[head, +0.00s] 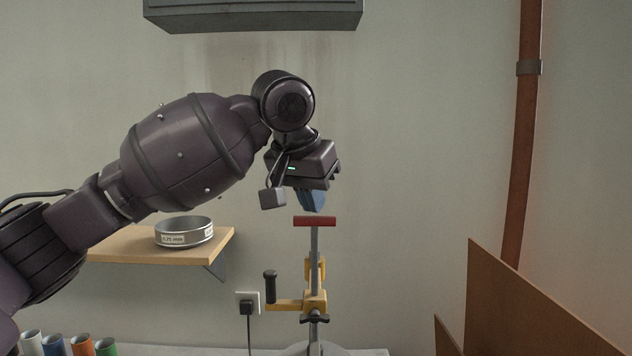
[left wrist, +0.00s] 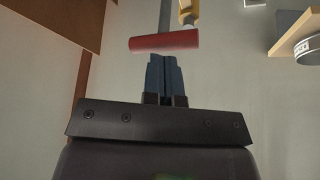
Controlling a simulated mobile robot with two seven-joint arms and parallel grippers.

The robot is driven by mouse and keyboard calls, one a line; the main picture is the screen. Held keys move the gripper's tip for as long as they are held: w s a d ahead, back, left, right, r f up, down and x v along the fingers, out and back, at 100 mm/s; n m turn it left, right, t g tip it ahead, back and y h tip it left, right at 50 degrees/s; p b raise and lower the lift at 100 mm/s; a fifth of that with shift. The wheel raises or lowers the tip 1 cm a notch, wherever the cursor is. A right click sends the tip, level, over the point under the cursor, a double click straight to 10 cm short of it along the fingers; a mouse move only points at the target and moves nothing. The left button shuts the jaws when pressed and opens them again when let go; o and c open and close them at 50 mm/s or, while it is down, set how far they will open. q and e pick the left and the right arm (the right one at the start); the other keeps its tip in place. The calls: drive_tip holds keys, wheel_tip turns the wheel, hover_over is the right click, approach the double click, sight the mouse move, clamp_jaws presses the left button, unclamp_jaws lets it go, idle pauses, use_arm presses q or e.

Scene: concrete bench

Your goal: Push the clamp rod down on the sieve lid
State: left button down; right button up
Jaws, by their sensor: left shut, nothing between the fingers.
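The clamp rod (head: 315,245) stands upright in a yellow clamp bracket (head: 314,300) and carries a red crossbar handle (head: 315,221) on top. The red handle also shows in the left wrist view (left wrist: 164,41). A round grey shape at the bottom edge, perhaps the sieve lid (head: 318,349), is mostly cut off. My left gripper (head: 313,207) points down just above the red handle, with its blue fingers shut and empty. In the left wrist view the finger tips (left wrist: 163,58) are close to the handle; I cannot tell whether they touch it. My right gripper is not in view.
A sieve ring (head: 184,232) sits on a wooden wall shelf (head: 120,246) at the left. A black-knobbed lever (head: 270,287) sticks up left of the rod. A grey cabinet (head: 254,14) hangs above. Brown boards (head: 520,310) lean at the right. Coloured cups (head: 82,345) stand lower left.

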use_arm(q)
wheel_tip(320, 180, up, 2)
drive_tip(key=shift+r+p, duration=0.1)
drive_tip(key=shift+p, duration=0.8)
drive_tip(key=shift+r+p, duration=0.4)
drive_tip(key=shift+r, duration=1.8)
